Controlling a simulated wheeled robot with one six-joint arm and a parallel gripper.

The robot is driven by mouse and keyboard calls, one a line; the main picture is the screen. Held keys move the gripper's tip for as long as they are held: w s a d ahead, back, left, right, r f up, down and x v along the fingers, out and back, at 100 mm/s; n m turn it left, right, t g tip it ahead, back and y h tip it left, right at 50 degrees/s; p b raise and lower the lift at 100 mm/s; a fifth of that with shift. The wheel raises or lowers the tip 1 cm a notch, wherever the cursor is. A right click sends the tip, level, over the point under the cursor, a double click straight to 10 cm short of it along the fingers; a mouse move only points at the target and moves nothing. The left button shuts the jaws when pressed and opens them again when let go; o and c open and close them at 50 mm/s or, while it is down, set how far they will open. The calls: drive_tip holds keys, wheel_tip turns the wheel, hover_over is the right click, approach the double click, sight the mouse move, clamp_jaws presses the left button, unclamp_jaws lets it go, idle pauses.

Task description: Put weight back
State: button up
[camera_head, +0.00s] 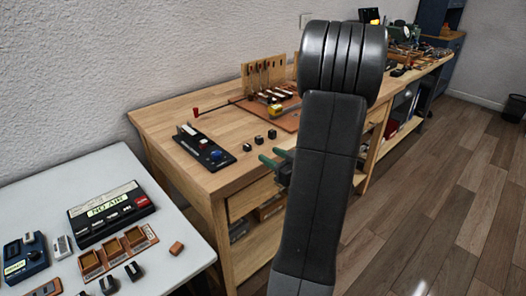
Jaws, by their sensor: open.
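My gripper (269,155) has green fingers and is open, with nothing seen between them. It is near the front edge of the wooden bench (180,111), and my arm hides part of the bench. Three small black blocks lie on the bench just beyond the fingers: a left one (247,147), a middle one (259,139) and a right one (272,134). On the white table, a brown tray with compartments (120,250) has small dark pieces (133,271) in front of it and a small brown block (176,248) to its right. I cannot tell which piece is the weight.
A black device (205,147) and a red-ended tool (196,112) lie on the bench. A wooden action model (270,80) stands behind.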

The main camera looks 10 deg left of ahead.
drive_tip(key=shift+v, duration=0.95)
idle(0.7)
